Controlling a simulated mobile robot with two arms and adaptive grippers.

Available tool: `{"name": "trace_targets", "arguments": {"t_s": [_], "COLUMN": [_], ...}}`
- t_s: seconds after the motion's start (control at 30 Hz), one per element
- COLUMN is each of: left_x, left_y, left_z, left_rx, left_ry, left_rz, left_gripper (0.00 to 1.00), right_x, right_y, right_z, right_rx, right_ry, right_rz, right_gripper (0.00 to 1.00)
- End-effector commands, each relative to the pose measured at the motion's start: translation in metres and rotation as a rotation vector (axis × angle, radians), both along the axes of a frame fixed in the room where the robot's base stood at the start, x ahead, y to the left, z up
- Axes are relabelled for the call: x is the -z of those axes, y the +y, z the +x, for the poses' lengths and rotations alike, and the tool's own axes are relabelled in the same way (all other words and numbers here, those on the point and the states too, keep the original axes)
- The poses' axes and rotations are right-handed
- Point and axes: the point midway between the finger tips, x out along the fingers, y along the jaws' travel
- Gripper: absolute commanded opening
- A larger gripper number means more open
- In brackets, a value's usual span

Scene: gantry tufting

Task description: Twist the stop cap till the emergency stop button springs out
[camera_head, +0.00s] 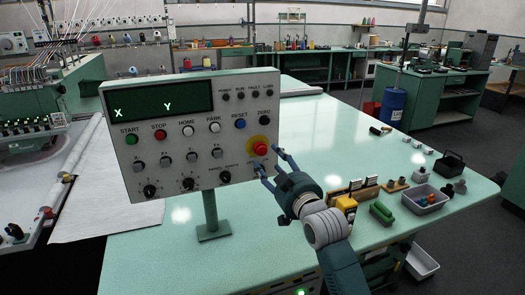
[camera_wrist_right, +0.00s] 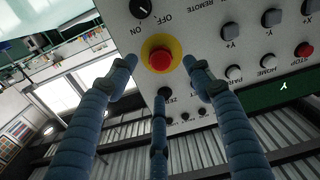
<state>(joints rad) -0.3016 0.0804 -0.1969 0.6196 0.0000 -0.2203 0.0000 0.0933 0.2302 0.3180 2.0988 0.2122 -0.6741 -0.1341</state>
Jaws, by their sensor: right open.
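The red emergency stop cap (camera_head: 260,149) sits on a yellow disc at the lower right of the grey control panel (camera_head: 170,178). In the right wrist view the red cap (camera_wrist_right: 159,59) is face on, upper middle, on its yellow ring. My right gripper (camera_head: 268,162) is open in front of the panel's right edge. In the wrist view its blue fingers spread to the left and right of the cap, with a third finger below it. Clear gaps show between the fingertips and the cap, and nothing is held. My left gripper is not in view.
The panel stands on a green post (camera_head: 212,215) on the pale green table. At the right lie a grey tray (camera_head: 425,199), a green roller (camera_head: 381,212) and a yellow-black device (camera_head: 346,206). The table behind the gripper is mostly clear. A keyed ON/OFF knob (camera_wrist_right: 141,8) is near the cap.

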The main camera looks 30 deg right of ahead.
Motion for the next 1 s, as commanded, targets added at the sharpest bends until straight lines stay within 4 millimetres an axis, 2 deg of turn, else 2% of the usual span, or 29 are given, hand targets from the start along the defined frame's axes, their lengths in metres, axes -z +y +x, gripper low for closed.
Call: {"name": "trace_targets", "arguments": {"t_s": [0.2, 0.4, 0.8, 1.0], "left_x": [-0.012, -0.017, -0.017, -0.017], "left_y": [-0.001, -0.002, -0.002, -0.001], "left_z": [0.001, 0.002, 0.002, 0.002], "left_rx": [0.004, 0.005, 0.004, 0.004], "left_ry": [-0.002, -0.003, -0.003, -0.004], "left_rz": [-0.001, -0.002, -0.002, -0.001], "left_gripper": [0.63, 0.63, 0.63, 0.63], "right_x": [-0.002, -0.001, 0.001, 0.001], "right_y": [-0.009, -0.014, -0.016, -0.016], "right_z": [0.042, 0.066, 0.074, 0.073], "right_rx": [0.0, 0.0, 0.0, 0.0], "right_ry": [0.002, 0.002, 0.002, 0.003], "right_rz": [0.001, 0.0, -0.001, 0.0], "right_gripper": [0.51, 0.51, 0.51, 0.11]}}
